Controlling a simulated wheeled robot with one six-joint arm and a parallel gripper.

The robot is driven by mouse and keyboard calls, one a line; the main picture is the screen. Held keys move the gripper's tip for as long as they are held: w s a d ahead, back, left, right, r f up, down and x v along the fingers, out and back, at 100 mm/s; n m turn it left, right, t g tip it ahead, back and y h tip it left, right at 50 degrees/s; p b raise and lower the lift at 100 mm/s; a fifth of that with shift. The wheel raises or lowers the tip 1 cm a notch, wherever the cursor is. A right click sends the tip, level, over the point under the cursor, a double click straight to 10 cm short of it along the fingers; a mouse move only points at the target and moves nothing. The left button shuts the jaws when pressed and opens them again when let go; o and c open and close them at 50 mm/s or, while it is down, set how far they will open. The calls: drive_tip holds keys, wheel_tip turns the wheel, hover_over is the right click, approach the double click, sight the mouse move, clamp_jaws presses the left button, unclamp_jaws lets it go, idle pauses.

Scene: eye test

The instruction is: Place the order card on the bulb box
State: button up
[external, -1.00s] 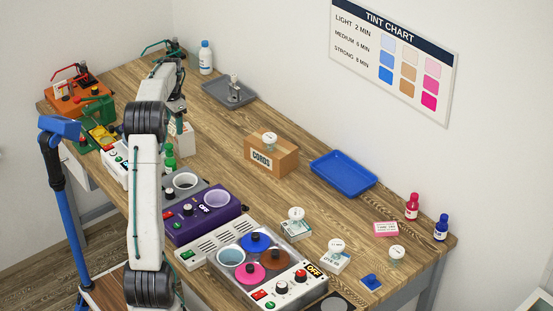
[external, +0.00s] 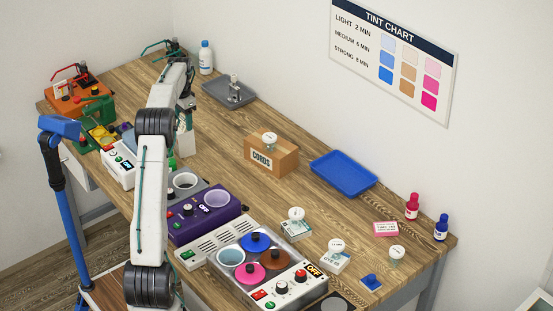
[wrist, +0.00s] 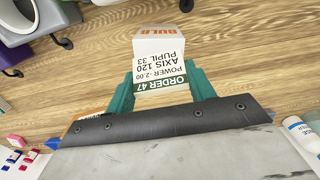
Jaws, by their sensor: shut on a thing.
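The order card (wrist: 161,72) is white with a green ORDER 47 band and reads upside down in the wrist view. My gripper (wrist: 163,84) has its two teal fingers shut on the card's sides. The bulb box (wrist: 157,32), white with orange BULB lettering, shows just beyond the card's far edge. The card overlaps the box in this view; I cannot tell whether they touch. In the external view a white box, likely the bulb box (external: 185,146), stands right of my arm, partly hidden. The card cannot be made out there.
A grey tray (external: 217,88) lies behind. The cords box (external: 272,158) and blue tray (external: 343,174) are to the right. Wood between the grey tray and cords box is clear.

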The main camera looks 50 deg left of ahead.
sight(183, 118)
drive_tip(key=shift+f, duration=0.1)
drive_tip(key=o, duration=0.9)
drive_tip(key=shift+o, duration=0.2)
wheel_tip(183, 118, up, 12)
drive_tip(key=shift+d, duration=0.1)
